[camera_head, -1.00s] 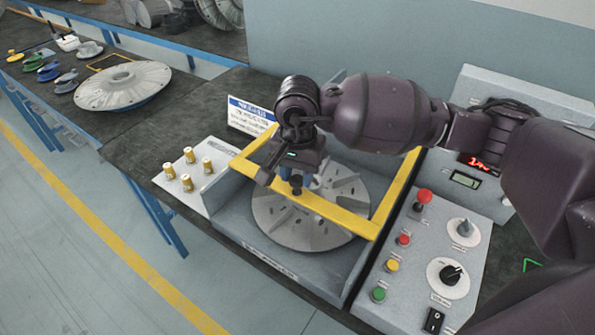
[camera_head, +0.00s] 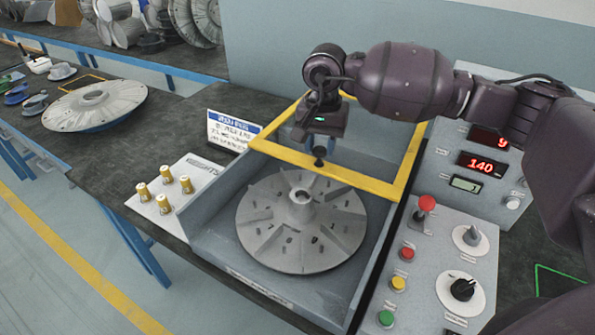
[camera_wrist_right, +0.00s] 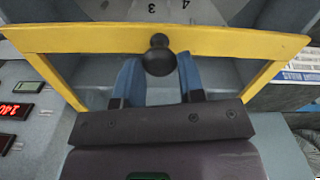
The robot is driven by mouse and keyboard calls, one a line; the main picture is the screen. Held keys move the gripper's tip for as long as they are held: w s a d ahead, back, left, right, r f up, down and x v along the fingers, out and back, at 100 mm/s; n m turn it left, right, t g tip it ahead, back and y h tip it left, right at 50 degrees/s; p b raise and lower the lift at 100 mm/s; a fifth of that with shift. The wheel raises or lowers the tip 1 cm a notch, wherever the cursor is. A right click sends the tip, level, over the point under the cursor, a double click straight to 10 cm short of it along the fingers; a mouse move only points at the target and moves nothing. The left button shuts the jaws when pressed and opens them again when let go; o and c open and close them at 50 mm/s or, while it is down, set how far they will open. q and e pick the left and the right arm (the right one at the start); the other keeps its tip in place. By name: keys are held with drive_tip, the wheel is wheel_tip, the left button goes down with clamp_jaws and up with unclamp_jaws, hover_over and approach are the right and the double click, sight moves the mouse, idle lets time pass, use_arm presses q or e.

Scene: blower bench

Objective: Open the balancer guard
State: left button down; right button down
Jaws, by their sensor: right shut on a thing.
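The balancer guard is a yellow frame (camera_head: 408,165) with clear panels. It is tilted up over the back of the grey balancer housing (camera_head: 215,190), with its front bar above the rotor's far part. A black knob (camera_wrist_right: 158,55) sits on the bar, and it also shows in the head view (camera_head: 319,162). My right gripper (camera_head: 318,150) is at this knob. In the wrist view its blue fingers (camera_wrist_right: 160,72) stand on either side of the knob, shut on it. The bladed rotor (camera_head: 300,225) lies uncovered in the housing. My left gripper is not in view.
Brass weights (camera_head: 166,204) stand on a plate at left. A sign (camera_head: 232,130) stands behind. A large disc (camera_head: 95,106) lies on the left bench.

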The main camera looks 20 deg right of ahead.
drive_tip(key=w+d+b, duration=0.1)
drive_tip(key=d, duration=0.1)
drive_tip(key=w+d+b, duration=0.1)
drive_tip(key=w+d, duration=0.1)
drive_tip(key=w+d+b, duration=0.1)
drive_tip(key=w+d, duration=0.1)
drive_tip(key=d, duration=0.1)
drive_tip(key=shift+w+f, duration=0.25)
drive_tip(key=shift+w+d+r, duration=0.25)
drive_tip(key=shift+w+d, duration=0.1)
drive_tip(key=shift+d, duration=0.15)
drive_tip(key=c, duration=0.7)
unclamp_jaws()
wheel_tip(320, 180, up, 11)
drive_tip(key=shift+f+p, duration=0.1)
drive_tip(key=shift+p, duration=0.2)
